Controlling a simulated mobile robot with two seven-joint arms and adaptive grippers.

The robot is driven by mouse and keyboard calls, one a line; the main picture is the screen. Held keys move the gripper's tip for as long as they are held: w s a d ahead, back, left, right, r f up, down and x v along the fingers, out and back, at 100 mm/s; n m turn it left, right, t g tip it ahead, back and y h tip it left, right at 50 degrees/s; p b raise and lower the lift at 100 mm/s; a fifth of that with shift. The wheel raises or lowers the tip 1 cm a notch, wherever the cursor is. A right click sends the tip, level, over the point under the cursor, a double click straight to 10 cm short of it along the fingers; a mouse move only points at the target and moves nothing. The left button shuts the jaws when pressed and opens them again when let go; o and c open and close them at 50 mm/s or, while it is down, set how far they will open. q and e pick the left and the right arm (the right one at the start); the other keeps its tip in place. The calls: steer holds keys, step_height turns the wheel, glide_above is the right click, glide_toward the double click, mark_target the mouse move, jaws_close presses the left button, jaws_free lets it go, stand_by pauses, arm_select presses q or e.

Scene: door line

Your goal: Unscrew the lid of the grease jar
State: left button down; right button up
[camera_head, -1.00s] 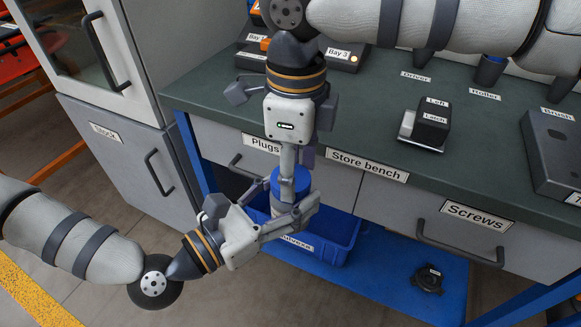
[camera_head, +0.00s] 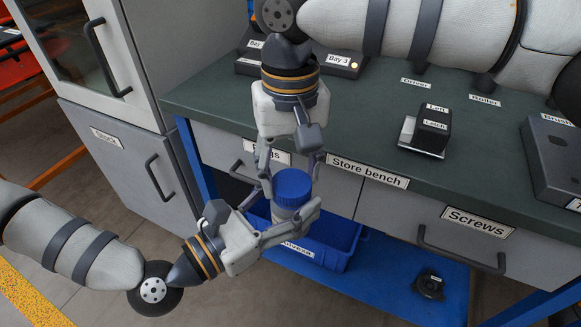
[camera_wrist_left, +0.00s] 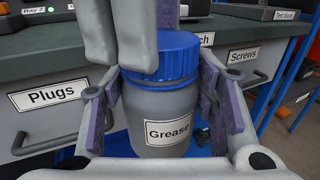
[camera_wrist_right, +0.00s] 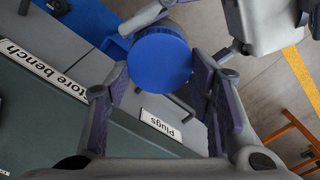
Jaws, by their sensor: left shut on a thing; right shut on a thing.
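The grease jar (camera_wrist_left: 168,133) is a grey cylinder labelled "Grease", upright in front of the bench. Its ribbed blue lid (camera_head: 294,184) sits on top; it also shows in the left wrist view (camera_wrist_left: 165,57) and from above in the right wrist view (camera_wrist_right: 160,60). My left gripper (camera_head: 291,222) is shut on the jar's body from the side. My right gripper (camera_head: 289,178) comes down from above with its fingers on both sides of the lid, shut on it. In the head view the jar's lower part is partly hidden by my left fingers.
The store bench (camera_head: 400,178) with its drawers stands close behind the jar. A blue bin (camera_head: 337,247) is below, on a blue lower shelf (camera_head: 390,290) with a dark round part (camera_head: 429,284). Floor at left is clear.

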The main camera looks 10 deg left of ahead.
steer(key=shift+w+r, duration=0.15)
steer(key=shift+r, duration=1.05)
